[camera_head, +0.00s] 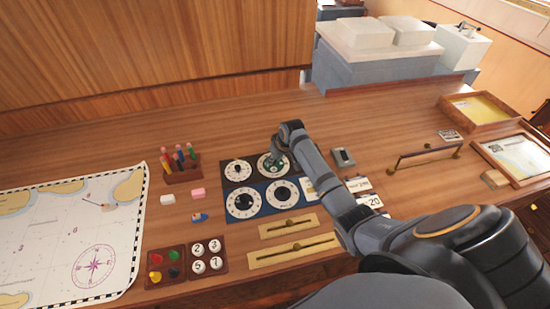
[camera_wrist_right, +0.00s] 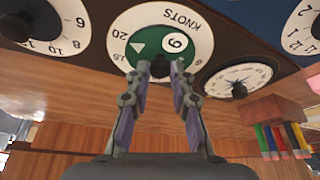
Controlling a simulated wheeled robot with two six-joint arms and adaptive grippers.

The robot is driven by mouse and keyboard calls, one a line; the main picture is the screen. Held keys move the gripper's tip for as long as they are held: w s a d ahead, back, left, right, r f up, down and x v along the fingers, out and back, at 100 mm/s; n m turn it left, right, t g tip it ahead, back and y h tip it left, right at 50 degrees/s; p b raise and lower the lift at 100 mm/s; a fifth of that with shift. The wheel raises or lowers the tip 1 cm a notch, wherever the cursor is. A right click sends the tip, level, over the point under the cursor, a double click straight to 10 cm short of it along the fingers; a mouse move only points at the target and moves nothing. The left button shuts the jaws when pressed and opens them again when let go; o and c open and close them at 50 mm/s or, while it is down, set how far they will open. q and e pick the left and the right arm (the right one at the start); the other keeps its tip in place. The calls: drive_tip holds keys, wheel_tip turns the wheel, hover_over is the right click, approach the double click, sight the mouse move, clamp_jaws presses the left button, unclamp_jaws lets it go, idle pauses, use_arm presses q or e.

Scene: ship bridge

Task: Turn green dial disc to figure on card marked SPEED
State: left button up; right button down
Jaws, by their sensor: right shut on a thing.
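The green dial disc (camera_wrist_right: 152,42) sits inside a white ring marked KNOTS. It has a white triangle, which points to the ring between 20 and 15, and a white round spot with a figure that reads as 6 or 9. My right gripper (camera_wrist_right: 160,67) is shut on the disc, its fingers on either side of a dark part at its near edge. In the head view the green disc (camera_head: 271,165) is partly covered by my right gripper (camera_head: 276,156). A card showing 20 (camera_head: 373,202) lies right of the panel; the word SPEED is not readable. My left gripper is not in view.
Three other dials share the panel, including a blue-backed dial (camera_head: 243,203). A pen rack (camera_head: 181,163), a chart (camera_head: 75,240) and brass slider plates (camera_head: 290,226) lie around it. A grey box (camera_head: 343,157) is close to the right wrist.

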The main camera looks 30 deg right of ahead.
drive_tip(key=shift+r, duration=0.1)
drive_tip(key=c, duration=1.2)
unclamp_jaws()
drive_tip(key=shift+o, duration=0.2)
drive_tip(key=v, duration=1.2)
drive_tip(key=shift+d, duration=0.1)
